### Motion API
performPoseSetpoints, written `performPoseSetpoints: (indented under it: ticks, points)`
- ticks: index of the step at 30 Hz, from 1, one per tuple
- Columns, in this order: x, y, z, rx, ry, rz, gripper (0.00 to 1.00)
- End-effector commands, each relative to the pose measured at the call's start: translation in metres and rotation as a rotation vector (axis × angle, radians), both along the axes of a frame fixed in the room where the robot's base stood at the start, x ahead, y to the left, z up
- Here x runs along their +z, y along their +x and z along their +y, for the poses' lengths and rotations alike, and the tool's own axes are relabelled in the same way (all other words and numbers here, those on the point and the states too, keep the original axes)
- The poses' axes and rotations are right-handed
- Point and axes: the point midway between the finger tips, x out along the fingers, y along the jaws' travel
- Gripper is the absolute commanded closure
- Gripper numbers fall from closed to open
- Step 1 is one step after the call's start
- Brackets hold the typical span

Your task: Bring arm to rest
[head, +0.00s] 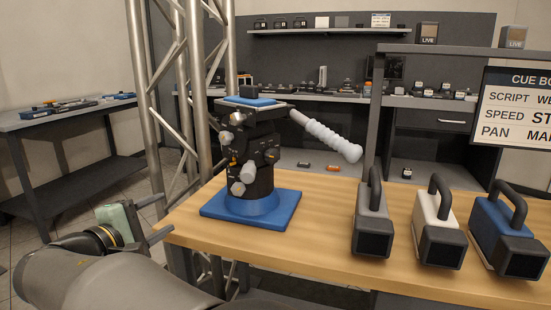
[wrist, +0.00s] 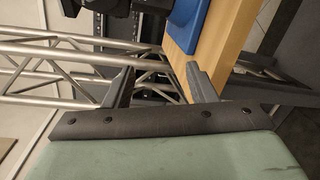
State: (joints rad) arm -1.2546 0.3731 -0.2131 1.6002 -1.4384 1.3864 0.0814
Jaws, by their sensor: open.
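My gripper (head: 157,220) is at the lower left in the head view, beside the left edge of the wooden table (head: 330,200). It is open with nothing between its fingers. In the wrist view its two dark fingers (wrist: 158,80) stand apart, with the table's edge and the metal truss beyond them. A black camera head (head: 250,160) stands on a blue base plate (head: 225,210) on the table, apart from my gripper. Its pale ribbed handle (head: 328,136) points down to the right.
A metal truss tower (head: 150,90) rises behind the table's left end, close to my gripper. Grey, white and blue handled blocks (head: 372,215) stand at the table's right. A side bench (head: 70,120) is at far left. The table's front middle is clear.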

Motion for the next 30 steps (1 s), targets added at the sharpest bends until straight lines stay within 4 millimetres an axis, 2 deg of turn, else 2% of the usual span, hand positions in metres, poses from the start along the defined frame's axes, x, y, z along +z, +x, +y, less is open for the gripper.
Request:
performPoseSetpoints:
  ticks: [1,5,8,11,14,15,18,21,25,27,30]
  points:
    - [0.006,0.005,-0.014,-0.022,0.01,0.031,0.49]
    - [0.007,0.015,-0.054,-0.09,0.051,0.116,0.49]
    - [0.008,0.021,-0.092,-0.154,0.096,0.193,0.49]
    - [0.011,0.021,-0.138,-0.238,0.161,0.287,0.49]
    - [0.02,0.011,-0.201,-0.359,0.272,0.407,0.49]
    - [0.024,0.001,-0.23,-0.418,0.334,0.461,0.49]
    - [0.034,-0.037,-0.293,-0.577,0.524,0.589,0.49]
    - [0.045,-0.084,-0.336,-0.731,0.739,0.676,0.49]
    - [0.061,-0.143,-0.365,-0.911,1.024,0.723,0.49]
    - [0.068,-0.168,-0.37,-0.99,1.16,0.722,0.49]
    - [0.074,-0.192,-0.372,-1.071,1.308,0.704,0.49]
